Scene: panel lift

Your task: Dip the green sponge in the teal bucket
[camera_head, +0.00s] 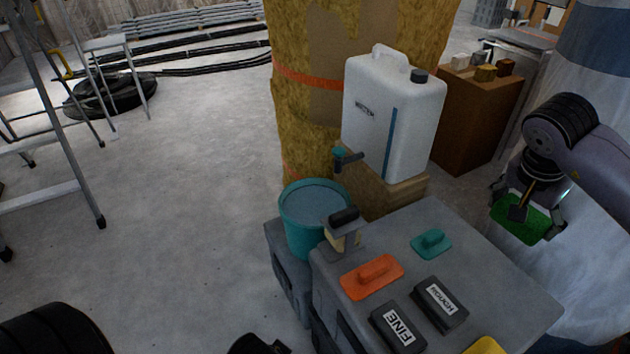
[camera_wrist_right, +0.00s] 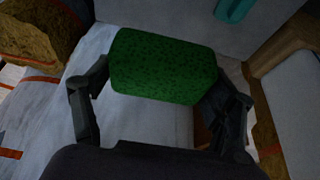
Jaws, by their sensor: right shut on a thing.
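The teal bucket (camera_head: 304,238) stands on a grey block left of the grey worktop, and its inside looks filled with greyish liquid. The green sponge (camera_head: 532,228) is held in the air at the right, beyond the worktop's right edge and well away from the bucket. My right gripper (camera_head: 524,212) is shut on the sponge. In the right wrist view the sponge (camera_wrist_right: 163,66) sits between the two fingers. Dark parts of my left arm show at the bottom left in the head view, but its fingers cannot be made out.
A white jerrycan (camera_head: 393,115) with a tap stands behind the bucket. The worktop (camera_head: 470,260) carries an orange float (camera_head: 372,277), a teal float (camera_head: 431,244), two dark labelled blocks (camera_head: 440,302) and a black-handled tool (camera_head: 343,228). Insulation rolls (camera_head: 305,100) stand behind.

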